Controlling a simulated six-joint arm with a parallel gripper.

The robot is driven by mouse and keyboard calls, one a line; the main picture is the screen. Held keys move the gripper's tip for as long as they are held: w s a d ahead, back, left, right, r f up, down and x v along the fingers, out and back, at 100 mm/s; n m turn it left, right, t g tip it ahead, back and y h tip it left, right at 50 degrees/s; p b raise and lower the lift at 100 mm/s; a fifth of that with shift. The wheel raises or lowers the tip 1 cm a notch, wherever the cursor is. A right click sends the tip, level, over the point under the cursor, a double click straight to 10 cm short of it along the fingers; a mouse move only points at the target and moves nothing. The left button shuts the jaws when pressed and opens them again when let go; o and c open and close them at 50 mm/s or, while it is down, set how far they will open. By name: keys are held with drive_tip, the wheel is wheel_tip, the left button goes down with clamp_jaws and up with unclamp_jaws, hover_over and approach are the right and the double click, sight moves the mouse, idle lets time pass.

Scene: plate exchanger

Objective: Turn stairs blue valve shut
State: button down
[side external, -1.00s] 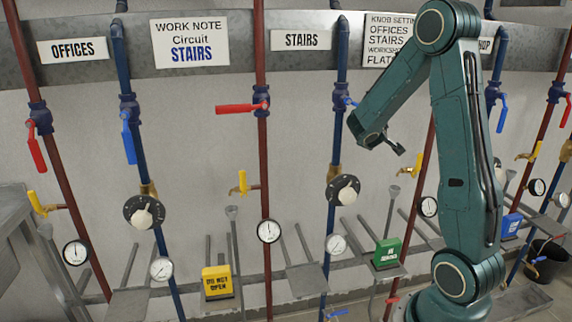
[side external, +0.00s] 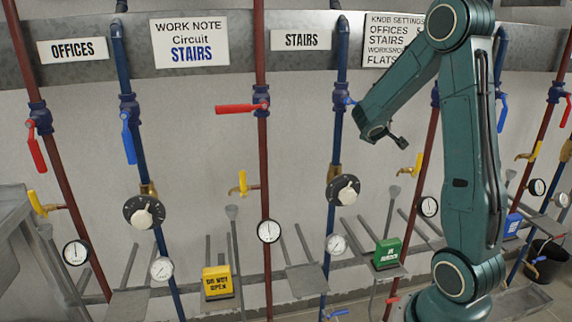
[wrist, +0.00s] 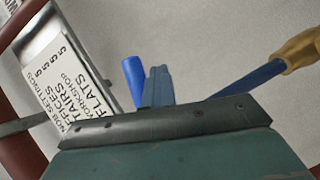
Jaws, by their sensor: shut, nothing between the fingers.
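The stairs blue valve (side external: 340,94) sits on the blue pipe below the STAIRS sign. Its blue handle (side external: 351,101) points right, across the pipe; my forearm seems to cover its far end. In the wrist view a blue handle end (wrist: 133,80) stands just left of my fingers, with a slim gap or overlap that I cannot judge in depth. My gripper (side external: 403,143) is shut and empty, lower right of the valve in the side view. Its fingers (wrist: 157,88) also show in the wrist view. The valve body is hidden there behind my gripper's plate.
A red crosswise handle (side external: 242,108) is on the pipe to the left. Below the valve are a black dial knob (side external: 343,191) and a gauge (side external: 337,244). A knob-settings notice (side external: 392,38) hangs behind my arm. A green box (side external: 388,253) stands lower down.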

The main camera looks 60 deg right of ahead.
drive_tip(key=shift+r, duration=0.4)
drive_tip(key=shift+s+d+r, duration=0.1)
drive_tip(key=shift+d+r, duration=0.1)
drive_tip(key=shift+r, duration=0.5)
drive_tip(key=shift+f, duration=0.95)
drive_tip(key=shift+a, duration=0.15)
drive_tip(key=v, duration=0.6)
drive_tip(key=shift+s+a, duration=0.2)
drive_tip(key=shift+a, duration=0.15)
drive_tip(key=shift+a+r, duration=0.1)
